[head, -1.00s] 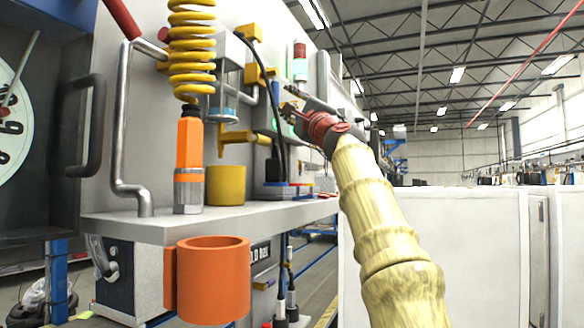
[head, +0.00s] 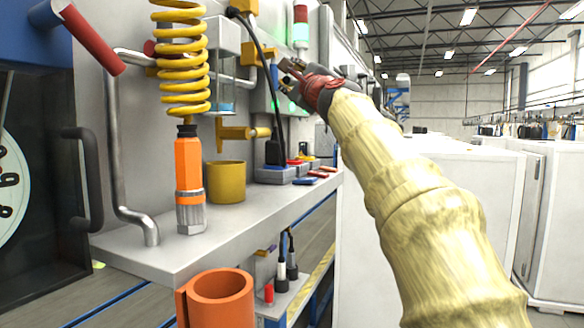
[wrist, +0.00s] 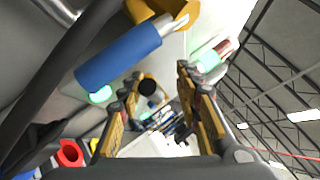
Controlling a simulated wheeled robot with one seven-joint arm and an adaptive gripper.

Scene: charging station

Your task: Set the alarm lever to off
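My gripper (head: 290,78) is raised above the far part of the bench, near the wall panel. In the wrist view my gripper (wrist: 154,82) has its two yellow-and-black fingers apart, with nothing held between them. A blue handle (wrist: 120,52) on a metal rod joins a yellow bracket (wrist: 178,16) beyond the fingers, to the upper left. A blue part also shows beside my gripper in the head view (head: 274,82). Another lever, with a red handle (head: 93,40), is at the upper left. I cannot tell which is the alarm lever.
A bench (head: 215,225) holds an orange-grey tool (head: 189,180), a yellow cup (head: 226,182) and small buttons. A yellow coil (head: 180,60) hangs above. A red-green signal light (head: 300,28) stands behind my gripper. White cabinets (head: 445,215) stand at right.

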